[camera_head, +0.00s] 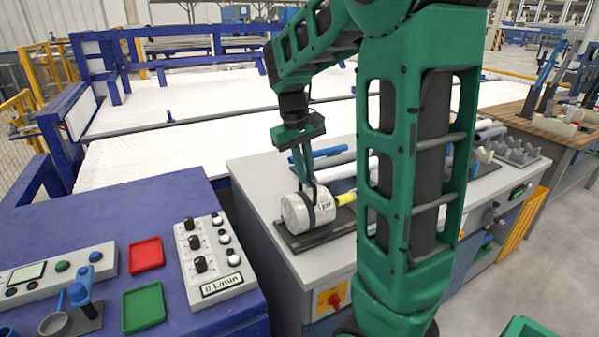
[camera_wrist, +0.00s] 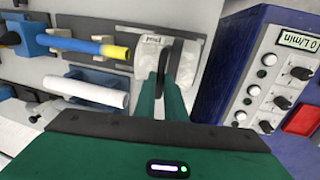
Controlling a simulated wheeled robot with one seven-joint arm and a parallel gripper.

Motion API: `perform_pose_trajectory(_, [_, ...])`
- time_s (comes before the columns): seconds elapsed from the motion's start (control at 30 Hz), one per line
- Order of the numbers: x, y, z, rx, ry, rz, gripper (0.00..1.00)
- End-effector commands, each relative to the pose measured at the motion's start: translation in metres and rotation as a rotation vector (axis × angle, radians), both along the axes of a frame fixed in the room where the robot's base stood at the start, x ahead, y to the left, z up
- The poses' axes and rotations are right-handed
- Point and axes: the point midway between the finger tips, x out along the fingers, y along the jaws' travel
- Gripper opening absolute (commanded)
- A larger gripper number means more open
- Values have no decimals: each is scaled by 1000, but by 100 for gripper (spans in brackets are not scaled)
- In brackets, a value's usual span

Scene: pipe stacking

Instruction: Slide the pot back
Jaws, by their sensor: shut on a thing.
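The pot (camera_head: 298,212) is a whitish-grey cylinder lying on its side with a dark band across it. It rests on a dark flat plate (camera_head: 309,239) on the grey workbench. My gripper (camera_head: 309,183) reaches down from above, and its fingers are shut on the pot at the dark band. In the wrist view the pot (camera_wrist: 189,62) shows beyond my fingers (camera_wrist: 163,85), which hide part of it. A yellow-tipped blue pipe (camera_wrist: 88,46) ends at or close beside the pot; contact cannot be told.
A white pipe (camera_wrist: 85,91) lies in blue holders near the pot. A blue console (camera_head: 110,210) with knobs, a red tray (camera_head: 146,254) and a green tray (camera_head: 143,307) stands to the left. Grey holders (camera_head: 515,151) stand at the bench's far right. My arm hides the bench's middle.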

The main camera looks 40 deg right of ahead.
Motion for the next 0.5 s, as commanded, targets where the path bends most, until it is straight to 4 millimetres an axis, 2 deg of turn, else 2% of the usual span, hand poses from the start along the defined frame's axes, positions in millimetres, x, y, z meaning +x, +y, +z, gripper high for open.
perform_pose_trajectory(0.27, [1, 5, 0, 4, 1, 10, 0])
perform_pose_trajectory(0.3, [1, 6, 0, 5, 1, 11, 17])
perform_pose_trajectory(0.37, [1, 5, 0, 5, 2, 10, 29])
perform_pose_trajectory(0.5, [0, 3, 0, 3, 2, 6, 29])
